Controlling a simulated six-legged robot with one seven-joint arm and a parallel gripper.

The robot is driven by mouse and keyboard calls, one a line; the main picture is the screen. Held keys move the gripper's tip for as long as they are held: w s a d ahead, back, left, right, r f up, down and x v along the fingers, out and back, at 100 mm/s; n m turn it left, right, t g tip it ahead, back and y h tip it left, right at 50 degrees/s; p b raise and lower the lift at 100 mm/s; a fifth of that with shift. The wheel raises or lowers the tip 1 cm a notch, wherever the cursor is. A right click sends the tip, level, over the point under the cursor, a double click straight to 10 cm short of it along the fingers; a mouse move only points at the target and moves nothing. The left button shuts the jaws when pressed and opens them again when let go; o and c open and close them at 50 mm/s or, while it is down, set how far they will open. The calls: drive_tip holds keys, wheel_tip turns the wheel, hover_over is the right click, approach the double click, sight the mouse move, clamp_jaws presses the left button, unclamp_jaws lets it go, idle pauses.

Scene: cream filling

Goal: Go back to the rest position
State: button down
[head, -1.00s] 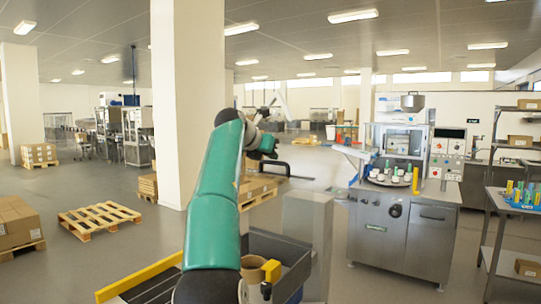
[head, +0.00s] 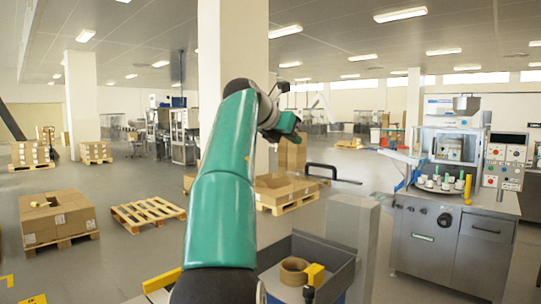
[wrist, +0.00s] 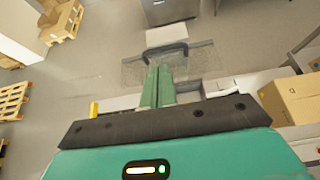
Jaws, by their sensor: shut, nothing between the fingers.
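My gripper shows in the wrist view (wrist: 158,72) as two green fingers lying side by side, shut with nothing between them. In the head view my green arm rises from the bottom middle, bends near the white pillar and points away to the right. The arm's end is in the air there, in front of the pillar's right edge, and the fingers are too small to make out. It touches nothing that I can see.
A white pillar (head: 232,60) stands behind my arm. A steel filling machine (head: 450,235) with small cups on its round table stands at the right. A wooden pallet (head: 147,213) and a pallet of cartons (head: 57,218) are at the left. Open floor lies between them.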

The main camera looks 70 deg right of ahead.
drive_tip(key=w+a+f+m+t+y, duration=0.25)
drive_tip(key=w+a+f, duration=0.35)
drive_tip(key=a, duration=0.4)
drive_tip(key=w+a+f+m+t+y, duration=0.15)
drive_tip(key=w+a+f+t, duration=0.3)
drive_tip(key=w+a, duration=0.5)
drive_tip(key=w+a+f+m+t+y, duration=0.1)
drive_tip(key=w+a+f+m+t, duration=0.15)
drive_tip(key=w+a+f, duration=0.55)
drive_tip(key=s+a+f+m+t+y, duration=0.1)
drive_tip(key=a+f+y, duration=0.15)
drive_tip(key=a, duration=0.65)
drive_tip(key=a+f+m+y, duration=0.15)
drive_tip(key=a+f, duration=0.25)
drive_tip(key=a, duration=0.5)
drive_tip(key=s+a+f+m+y, duration=0.1)
drive_tip(key=s+a+f+m, duration=0.1)
drive_tip(key=s+a+f, duration=0.2)
drive_tip(key=s+a+f+m+y, duration=0.1)
drive_tip(key=s+a+f, duration=0.3)
drive_tip(key=a+f, duration=0.6)
drive_tip(key=shift+s+a+m, duration=0.3)
drive_tip(key=shift+a+m, duration=0.4)
drive_tip(key=shift+a, duration=0.5)
drive_tip(key=shift+d+f, duration=0.1)
drive_tip(key=shift+d, duration=0.1)
